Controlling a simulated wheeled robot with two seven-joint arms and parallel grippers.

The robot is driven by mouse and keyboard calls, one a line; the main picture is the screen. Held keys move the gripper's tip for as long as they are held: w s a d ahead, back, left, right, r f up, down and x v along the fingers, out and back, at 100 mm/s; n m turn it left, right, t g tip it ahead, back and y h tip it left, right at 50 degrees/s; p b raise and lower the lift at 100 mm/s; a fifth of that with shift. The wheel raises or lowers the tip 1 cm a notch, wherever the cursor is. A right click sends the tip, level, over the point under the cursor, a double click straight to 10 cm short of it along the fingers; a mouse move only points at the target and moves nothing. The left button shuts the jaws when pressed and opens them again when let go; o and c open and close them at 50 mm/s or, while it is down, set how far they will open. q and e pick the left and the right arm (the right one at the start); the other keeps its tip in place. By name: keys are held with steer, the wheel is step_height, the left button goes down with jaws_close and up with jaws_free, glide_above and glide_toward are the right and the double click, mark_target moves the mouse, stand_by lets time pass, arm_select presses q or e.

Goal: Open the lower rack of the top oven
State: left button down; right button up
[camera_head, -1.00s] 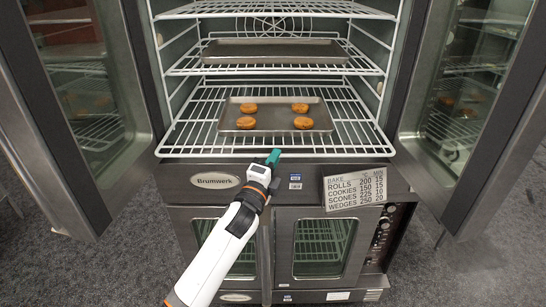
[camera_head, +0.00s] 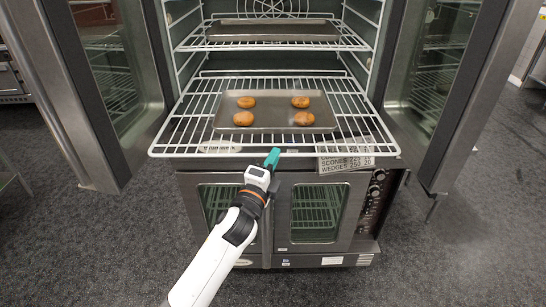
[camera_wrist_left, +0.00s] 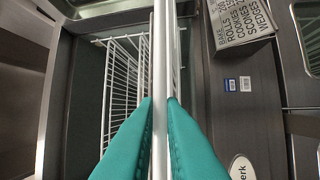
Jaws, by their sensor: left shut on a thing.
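The top oven stands open with both doors swung out. Its lower rack (camera_head: 193,135) is a white wire shelf that sticks out past the oven front, over the control strip. A metal tray (camera_head: 270,124) with several round brown baked pieces (camera_head: 303,119) lies on it. My left gripper (camera_head: 272,158) is at the middle of the rack's front bar. In the left wrist view its teal fingers (camera_wrist_left: 159,125) are shut on the white front bar (camera_wrist_left: 159,62), one finger on each side. My right gripper is not in view.
An upper rack (camera_head: 240,46) with another tray (camera_head: 272,29) is inside the oven. The left door (camera_head: 80,90) and right door (camera_head: 445,80) flank the rack. A bake-times sign (camera_head: 345,163) is partly under the rack. A lower oven (camera_head: 315,215) is shut.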

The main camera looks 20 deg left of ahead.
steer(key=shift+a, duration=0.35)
arm_select(q)
steer(key=c, duration=1.5)
jaws_free()
steer(key=shift+a, duration=0.1)
steer(key=shift+c, duration=0.2)
steer(key=shift+w, duration=0.1)
steer(key=b+v, duration=0.3)
steer(key=v, duration=0.9)
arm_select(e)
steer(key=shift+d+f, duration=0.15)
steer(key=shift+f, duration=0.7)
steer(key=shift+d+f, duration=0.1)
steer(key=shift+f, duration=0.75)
arm_select(q)
steer(key=shift+f, duration=0.2)
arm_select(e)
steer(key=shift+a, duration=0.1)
